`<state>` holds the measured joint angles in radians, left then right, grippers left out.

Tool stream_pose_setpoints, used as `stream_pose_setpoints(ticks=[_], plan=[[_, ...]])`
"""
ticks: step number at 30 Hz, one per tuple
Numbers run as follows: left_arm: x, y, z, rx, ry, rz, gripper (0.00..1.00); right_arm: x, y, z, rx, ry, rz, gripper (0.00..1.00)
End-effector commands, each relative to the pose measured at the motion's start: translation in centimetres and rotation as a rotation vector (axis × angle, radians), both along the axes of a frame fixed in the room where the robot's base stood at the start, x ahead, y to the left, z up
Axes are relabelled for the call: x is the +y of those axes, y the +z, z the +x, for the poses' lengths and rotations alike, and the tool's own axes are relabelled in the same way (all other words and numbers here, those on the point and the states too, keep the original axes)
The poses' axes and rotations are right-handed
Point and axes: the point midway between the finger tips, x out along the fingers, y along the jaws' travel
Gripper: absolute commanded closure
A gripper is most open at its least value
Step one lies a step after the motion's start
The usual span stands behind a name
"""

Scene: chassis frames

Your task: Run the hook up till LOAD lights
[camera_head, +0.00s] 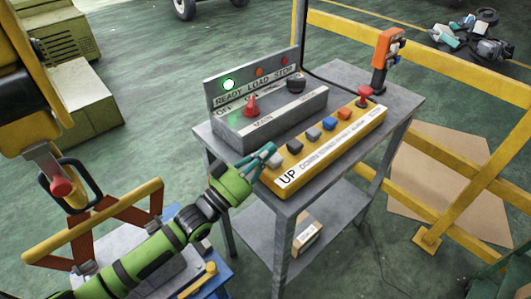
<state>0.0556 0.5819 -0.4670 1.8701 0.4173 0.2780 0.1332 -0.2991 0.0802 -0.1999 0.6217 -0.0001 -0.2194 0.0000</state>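The yellow button box (322,148) lies along the front of the grey table, with UP printed at its near left end. My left gripper (271,150) has its teal fingers together at that end, beside the first grey button (277,160); I cannot tell whether it is pressed. On the grey console panel the READY lamp (229,85) glows bright. The LOAD lamp (259,72) is dull orange and the STOP lamp (285,61) dull red. My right gripper is out of view.
The grey console (270,118) carries a red selector knob (251,105) and a black knob (296,84). A red mushroom button (365,95) tops the box's far end. An orange device (386,52) stands behind it. Yellow railings (465,180) bound the right side.

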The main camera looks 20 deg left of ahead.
Motion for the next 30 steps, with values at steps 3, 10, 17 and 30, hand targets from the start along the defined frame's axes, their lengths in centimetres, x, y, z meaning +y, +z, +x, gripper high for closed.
stream_pose_setpoints(ticks=[3,10,17,30], plan=[[0.0,-0.9,0.0,-0.003,0.001,0.000,1.00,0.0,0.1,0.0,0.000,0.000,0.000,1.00],[0.0,-1.3,0.0,-0.004,0.001,-0.001,1.00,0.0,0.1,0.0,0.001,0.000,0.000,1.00],[0.0,-1.6,0.0,-0.003,0.000,-0.001,1.00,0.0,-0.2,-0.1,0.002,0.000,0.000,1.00],[0.0,-4.3,-0.1,0.012,0.001,0.006,1.00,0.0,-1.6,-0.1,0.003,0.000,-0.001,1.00]])
